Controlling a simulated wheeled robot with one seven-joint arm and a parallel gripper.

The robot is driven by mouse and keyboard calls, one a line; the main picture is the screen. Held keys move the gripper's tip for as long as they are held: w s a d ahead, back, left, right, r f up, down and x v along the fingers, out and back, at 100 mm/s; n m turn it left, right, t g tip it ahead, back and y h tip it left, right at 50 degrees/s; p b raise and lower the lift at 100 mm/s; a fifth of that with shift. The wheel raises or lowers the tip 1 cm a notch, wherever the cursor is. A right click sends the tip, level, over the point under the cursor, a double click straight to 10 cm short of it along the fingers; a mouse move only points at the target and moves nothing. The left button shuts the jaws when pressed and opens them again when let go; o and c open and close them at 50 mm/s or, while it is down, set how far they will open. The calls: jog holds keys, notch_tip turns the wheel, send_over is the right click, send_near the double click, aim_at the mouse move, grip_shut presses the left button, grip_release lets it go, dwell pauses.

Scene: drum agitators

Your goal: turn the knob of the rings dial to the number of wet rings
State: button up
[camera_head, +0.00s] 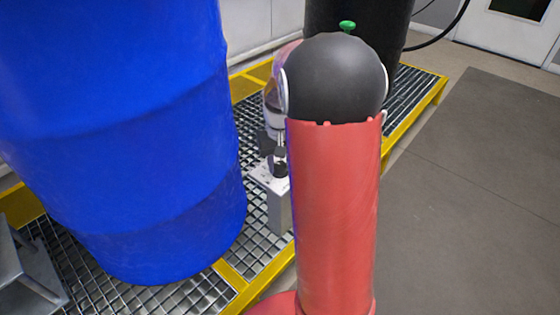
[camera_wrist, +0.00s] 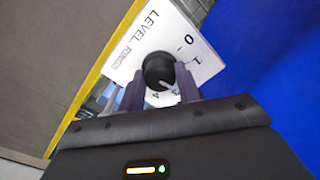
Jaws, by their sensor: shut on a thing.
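The dial is a white plate (camera_wrist: 130,65) printed LEVEL, with a smaller blurred word below it. A 0 and a 1 show at its right, and more marks, too small to read surely, lie near my fingers. Its round black knob (camera_wrist: 157,68) has a light pointer line toward the lower right in the wrist view. My gripper (camera_wrist: 160,88) is shut on the knob, one finger on each side. In the head view the knob (camera_head: 280,168) sits on a grey box (camera_head: 280,208), partly hidden by my arm. I cannot make out any wet rings.
A large blue drum (camera_head: 130,140) stands close on the left, on a metal grating (camera_head: 195,295) with yellow edges. A black drum (camera_head: 395,25) stands behind my arm. The grey floor (camera_head: 470,200) at the right is clear.

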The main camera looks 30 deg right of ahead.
aim_at(280, 164)
jog(key=m+p, duration=0.1)
jog(key=m, duration=0.4)
jog(key=shift+m, duration=0.3)
dwell(0.4)
jog(key=o, duration=1)
jog(key=shift+c, duration=0.2)
notch_tip(280, 164, up, 8)
jog(key=shift+f+p, duration=0.1)
jog(key=shift+p, duration=0.3)
jog(key=s+a+r+n+t, duration=0.2)
jog(key=s+a, duration=0.4)
jog(key=s, duration=0.4)
jog(key=s+a+r+n+t, duration=0.3)
jog(key=s+a+r+n, duration=0.2)
jog(key=s, duration=0.5)
jog(key=a+n, duration=0.1)
jog(key=a, duration=0.1)
jog(key=shift+a+r+t, duration=0.3)
